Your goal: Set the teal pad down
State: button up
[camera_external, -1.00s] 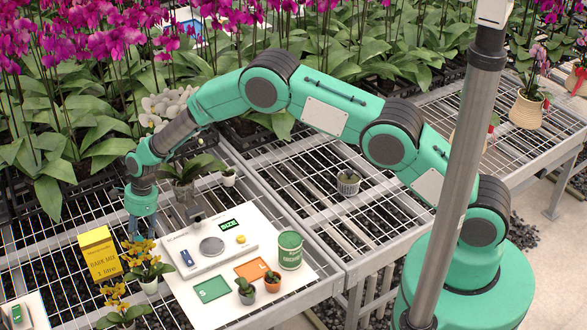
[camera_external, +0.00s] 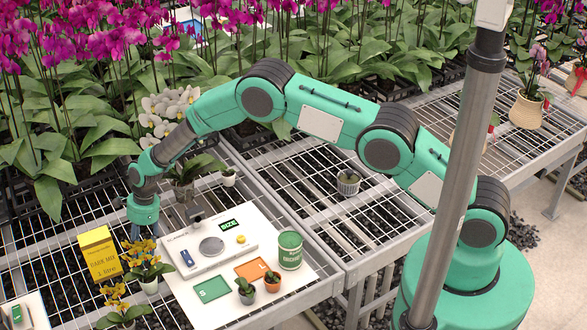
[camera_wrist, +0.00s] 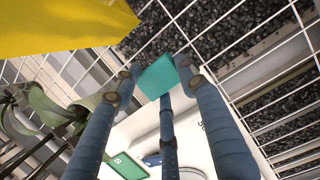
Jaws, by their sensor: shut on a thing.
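The teal pad (camera_wrist: 158,76) is a small flat piece, seen in the wrist view between the tips of my gripper's blue fingers. My gripper (camera_wrist: 160,85) is shut on it. Beyond the pad are white wire mesh and dark gravel; I cannot tell how high the pad is above the mesh. In the external view my gripper (camera_external: 141,226) points down between the yellow box and the white board, its fingertips partly hidden behind the yellow orchid. The pad cannot be made out there.
A yellow bark-mix box (camera_external: 100,254) stands left of my gripper. A potted yellow orchid (camera_external: 147,265) stands just in front. The white board (camera_external: 205,312) on the right carries a scale (camera_external: 211,247), a green card (camera_external: 212,289), an orange card (camera_external: 250,270), small pots and a green can (camera_external: 290,250).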

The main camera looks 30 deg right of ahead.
jog(key=shift+f, duration=0.1)
jog(key=o, duration=1)
jog(key=shift+o, duration=0.2)
jog(key=p+v, duration=0.1)
jog(key=v, duration=1.1)
